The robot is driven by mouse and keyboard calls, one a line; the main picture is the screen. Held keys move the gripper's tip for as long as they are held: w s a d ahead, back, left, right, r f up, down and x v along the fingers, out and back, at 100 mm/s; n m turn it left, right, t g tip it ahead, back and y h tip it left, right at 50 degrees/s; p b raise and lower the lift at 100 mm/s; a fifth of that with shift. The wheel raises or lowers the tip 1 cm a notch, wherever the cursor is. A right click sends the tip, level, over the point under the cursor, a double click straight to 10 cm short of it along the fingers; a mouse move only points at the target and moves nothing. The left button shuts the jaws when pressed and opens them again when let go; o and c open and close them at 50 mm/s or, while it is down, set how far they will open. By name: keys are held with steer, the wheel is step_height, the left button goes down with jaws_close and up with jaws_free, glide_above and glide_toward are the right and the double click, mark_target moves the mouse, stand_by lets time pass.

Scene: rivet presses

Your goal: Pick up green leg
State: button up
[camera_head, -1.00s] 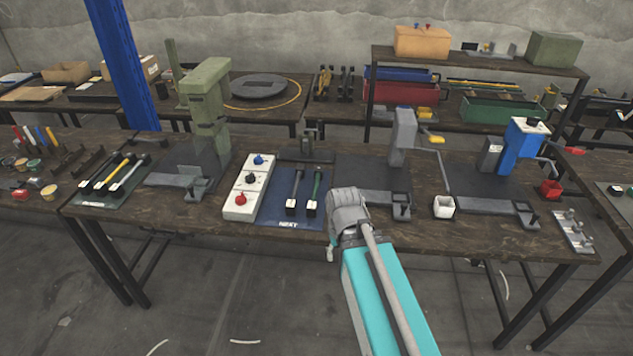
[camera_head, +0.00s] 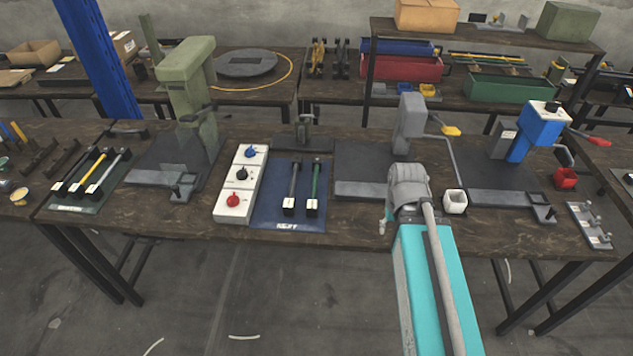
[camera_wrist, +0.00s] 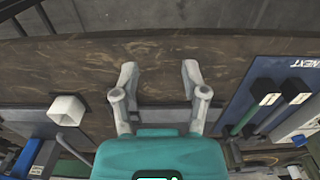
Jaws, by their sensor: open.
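The green leg (camera_head: 315,182) is a thin green rod with black end blocks. It lies on the blue mat (camera_head: 265,215) marked NEXT, to the right of a grey leg (camera_head: 292,185). In the wrist view, which looks from the opposite side, the green leg (camera_wrist: 243,119) is at the right, with the grey leg beyond it. My gripper (camera_wrist: 159,80) is open and empty above the bare front strip of the table, apart from the mat. In the head view my arm stands right of the mat and hides most of the gripper.
A white box with knobs (camera_head: 241,183) stands left of the mat, and a green press (camera_head: 190,90) beyond it. A grey press (camera_head: 410,125) and a white cup (camera_head: 455,201) are near my arm. A blue press (camera_head: 540,130) stands right.

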steer(key=shift+o, duration=0.7)
step_height(320, 180, up, 4)
steer(key=p, duration=0.4)
glide_above(315, 179)
steer(key=shift+s+a+f, duration=0.1)
steer(key=shift+a+f, duration=0.1)
steer(key=shift+a, duration=0.1)
steer(key=shift+f+b, duration=0.1)
steer(key=shift+b, duration=0.2)
step_height(315, 179, down, 8)
steer(key=b, duration=0.8)
steer(key=shift+f, duration=0.2)
steer(key=shift+d+f+b, duration=0.1)
steer(key=shift+f+b, duration=0.05)
steer(key=shift+b, duration=0.15)
steer(key=shift+d+f+b, duration=0.15)
steer(key=shift+f+b, duration=1.1)
steer(key=shift+d+f+b, duration=0.1)
steer(key=shift+f+b, duration=1.1)
steer(key=shift+b, duration=0.05)
